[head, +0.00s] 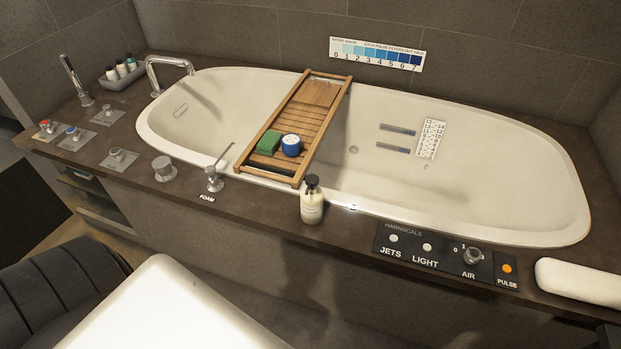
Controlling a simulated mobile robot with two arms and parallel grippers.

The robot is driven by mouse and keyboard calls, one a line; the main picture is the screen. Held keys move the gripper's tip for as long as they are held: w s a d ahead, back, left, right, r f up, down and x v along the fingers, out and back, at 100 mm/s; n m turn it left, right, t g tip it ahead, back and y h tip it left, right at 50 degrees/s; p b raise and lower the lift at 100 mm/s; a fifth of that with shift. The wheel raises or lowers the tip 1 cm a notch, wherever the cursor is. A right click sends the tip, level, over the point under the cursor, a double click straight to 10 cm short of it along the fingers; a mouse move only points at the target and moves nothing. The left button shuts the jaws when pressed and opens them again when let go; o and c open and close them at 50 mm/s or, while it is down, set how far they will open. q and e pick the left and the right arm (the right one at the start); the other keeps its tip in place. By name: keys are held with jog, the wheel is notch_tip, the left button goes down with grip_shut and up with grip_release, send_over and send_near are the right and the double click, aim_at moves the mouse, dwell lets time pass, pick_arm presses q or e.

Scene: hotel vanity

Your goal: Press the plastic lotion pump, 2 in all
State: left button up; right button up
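The plastic lotion pump (312,205) is a cream bottle with a pale label and a dark pump head. It stands upright on the dark front ledge of the bathtub, just in front of the near end of the wooden tray. Nothing touches its pump head. Neither of my grippers shows in the head view, so I cannot tell whether they are open or shut.
A chrome FOAM lever (214,181) stands left of the bottle. A control panel (433,252) with JETS, LIGHT, AIR and PULSE is to the right. The wooden tray (273,138) with a green block (268,144) and blue tin (291,146) spans the tub (480,205).

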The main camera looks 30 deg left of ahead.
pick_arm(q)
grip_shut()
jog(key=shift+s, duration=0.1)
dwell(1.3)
